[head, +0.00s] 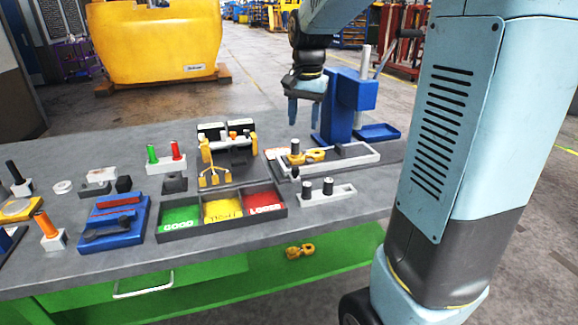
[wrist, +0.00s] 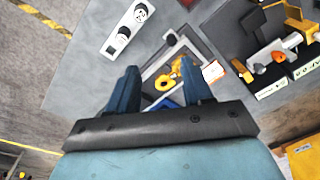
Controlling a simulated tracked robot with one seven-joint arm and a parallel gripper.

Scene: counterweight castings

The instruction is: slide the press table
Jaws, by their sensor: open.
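The blue press (head: 345,100) stands at the back right of the workbench. A light-framed sliding table (head: 362,160), which I take for the press table, lies in front of it. A yellow casting (head: 313,155) and a dark cylinder with a brass top (head: 296,147) sit at its left part. My gripper (head: 305,118) points down above that part, open and empty. In the wrist view the press table (wrist: 150,76) and the yellow casting (wrist: 168,80) show between and beyond my fingers (wrist: 158,75). My fingers appear apart from the table; the gripper partly hides it.
A three-part tray (head: 222,212), green, yellow and red, lies in front. A white holder with two black knobs (head: 328,194) is near the bench's front right. A blue tray (head: 378,132) is right of the press. Another yellow casting (head: 300,251) lies on the green lower shelf.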

